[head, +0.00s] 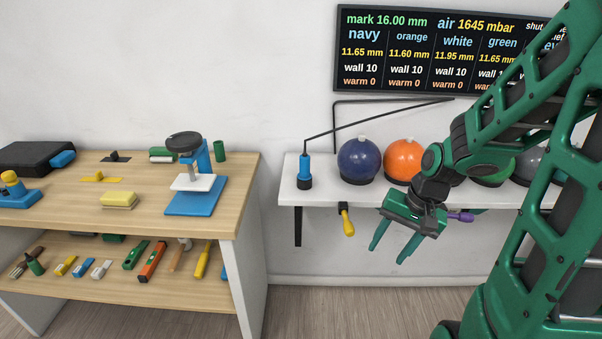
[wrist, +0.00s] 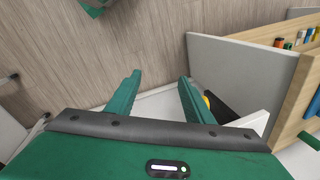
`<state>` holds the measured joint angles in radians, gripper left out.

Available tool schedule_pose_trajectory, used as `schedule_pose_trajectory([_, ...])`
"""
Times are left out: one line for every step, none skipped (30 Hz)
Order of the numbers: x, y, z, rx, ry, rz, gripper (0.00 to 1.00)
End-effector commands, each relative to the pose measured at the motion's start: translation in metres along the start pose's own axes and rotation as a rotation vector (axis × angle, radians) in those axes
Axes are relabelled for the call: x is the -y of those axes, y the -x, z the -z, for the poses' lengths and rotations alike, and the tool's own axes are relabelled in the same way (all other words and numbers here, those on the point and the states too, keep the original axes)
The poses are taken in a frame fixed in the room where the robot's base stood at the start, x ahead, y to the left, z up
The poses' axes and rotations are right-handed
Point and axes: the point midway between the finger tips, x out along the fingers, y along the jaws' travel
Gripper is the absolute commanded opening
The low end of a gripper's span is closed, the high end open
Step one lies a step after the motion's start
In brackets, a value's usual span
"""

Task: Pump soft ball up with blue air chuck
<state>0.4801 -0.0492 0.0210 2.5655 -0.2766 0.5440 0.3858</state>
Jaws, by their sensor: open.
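The blue air chuck (head: 305,172) stands upright at the left end of the white wall shelf (head: 325,196), with a thin dark line rising from its top. A navy ball (head: 359,160) and an orange ball (head: 404,159) sit in dark holders on the shelf. A green ball (head: 494,172) and a grey ball (head: 528,166) are partly behind my arm, and any white ball is hidden. I cannot tell which ball is soft by shape. My gripper (head: 388,243) is open and empty, pointing down in front of the shelf's edge. Its open fingers also show in the wrist view (wrist: 158,97).
A yellow-handled tool (head: 347,220) and a purple-handled tool (head: 461,216) hang below the shelf. A wall screen (head: 435,50) shows readings. A wooden workbench (head: 140,200) at left holds a blue-based press (head: 196,190) and tools. Floor shows beneath the shelf.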

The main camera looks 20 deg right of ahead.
Motion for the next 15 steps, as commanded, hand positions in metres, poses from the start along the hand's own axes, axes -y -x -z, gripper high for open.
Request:
schedule_pose_trajectory([0.012, -0.016, 0.002, 0.022, -0.035, 0.044, 0.47])
schedule_pose_trajectory([0.021, -0.024, 0.003, 0.031, -0.057, 0.076, 0.47])
schedule_pose_trajectory([0.033, -0.034, 0.004, 0.044, -0.089, 0.121, 0.47])
schedule_pose_trajectory([0.043, -0.040, 0.004, 0.055, -0.114, 0.155, 0.47])
schedule_pose_trajectory([0.052, -0.047, 0.005, 0.067, -0.142, 0.190, 0.47])
schedule_pose_trajectory([0.065, -0.054, 0.005, 0.085, -0.181, 0.239, 0.47])
schedule_pose_trajectory([0.075, -0.059, 0.006, 0.100, -0.212, 0.276, 0.47])
schedule_pose_trajectory([0.084, -0.064, 0.006, 0.115, -0.246, 0.313, 0.47])
schedule_pose_trajectory([0.098, -0.068, 0.007, 0.136, -0.293, 0.365, 0.47])
schedule_pose_trajectory([0.107, -0.071, 0.007, 0.153, -0.330, 0.405, 0.47])
schedule_pose_trajectory([0.117, -0.073, 0.008, 0.172, -0.370, 0.445, 0.47])
schedule_pose_trajectory([0.130, -0.075, 0.010, 0.198, -0.426, 0.500, 0.47])
schedule_pose_trajectory([0.140, -0.076, 0.011, 0.219, -0.470, 0.541, 0.47])
schedule_pose_trajectory([0.149, -0.075, 0.014, 0.240, -0.516, 0.583, 0.47])
schedule_pose_trajectory([0.161, -0.074, 0.017, 0.271, -0.579, 0.640, 0.47])
